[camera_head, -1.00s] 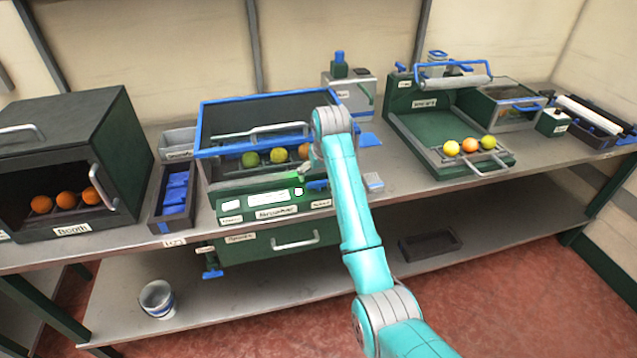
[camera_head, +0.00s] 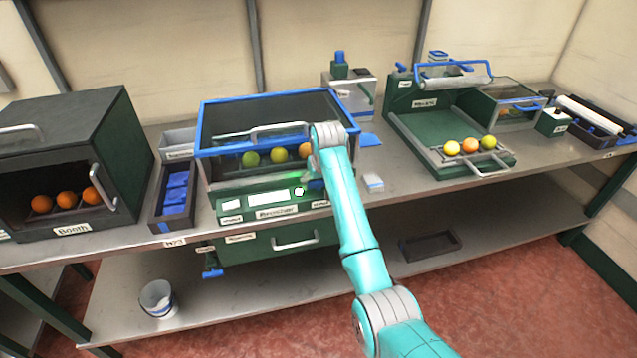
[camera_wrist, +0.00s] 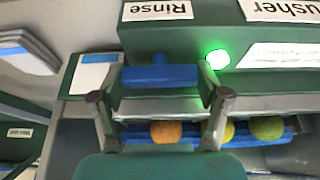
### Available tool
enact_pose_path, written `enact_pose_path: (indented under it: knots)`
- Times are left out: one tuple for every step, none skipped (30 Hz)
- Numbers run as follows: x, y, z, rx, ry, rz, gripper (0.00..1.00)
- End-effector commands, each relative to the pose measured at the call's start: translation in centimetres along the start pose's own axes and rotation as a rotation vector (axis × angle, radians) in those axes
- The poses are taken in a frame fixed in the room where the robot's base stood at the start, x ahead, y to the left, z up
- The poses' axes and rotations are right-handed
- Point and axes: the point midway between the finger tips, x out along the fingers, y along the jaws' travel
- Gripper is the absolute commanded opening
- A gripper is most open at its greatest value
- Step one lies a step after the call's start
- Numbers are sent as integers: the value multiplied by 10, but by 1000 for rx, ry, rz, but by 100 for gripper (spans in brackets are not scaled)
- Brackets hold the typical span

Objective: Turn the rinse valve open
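The rinse valve's blue handle (camera_wrist: 160,76) lies crosswise below the white Rinse label (camera_wrist: 157,10) on the green panel in the wrist view. My gripper (camera_wrist: 161,70) is open, with one finger at each end of the handle. The fingers look apart from it, though contact is hard to judge. In the head view a bit of the blue handle (camera_head: 316,186) shows on the right of the green machine's front. My wrist hides much of it and my fingers there.
A green light (camera_wrist: 217,59) glows beside the handle. Three fruits lie in the machine under a blue-framed lid (camera_head: 220,151). A small white-topped block (camera_head: 373,182) stands just right of it. The bench between this machine and the right-hand one is mostly clear.

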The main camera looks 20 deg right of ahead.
Motion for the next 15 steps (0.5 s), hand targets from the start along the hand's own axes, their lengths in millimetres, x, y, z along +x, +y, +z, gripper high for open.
enact_pose_path:
  knots:
    - [0, 0, 0, 0, 0, 0, 40]
    - [0, 0, 0, 0, 0, 0, 40]
    - [0, 0, 0, -1, 0, 0, 40]
    - [0, 0, 0, -3, -1, -1, 40]
    - [0, 0, 0, -8, -1, -3, 40]
    - [0, 0, 0, -19, -1, -8, 40]
    - [0, 0, 0, -32, -1, -14, 40]
    - [0, 1, 0, -49, -2, -22, 40]
    - [0, 1, 0, -77, -2, -32, 40]
    - [0, 1, 0, -101, -2, -43, 40]
    - [0, 1, 0, -127, -2, -54, 40]
    - [0, 1, 0, -163, -2, -68, 40]
    - [0, 0, 0, -190, -1, -80, 40]
    - [0, 1, 0, -215, -1, -90, 40]
    - [0, 1, 0, -247, -1, -103, 40]
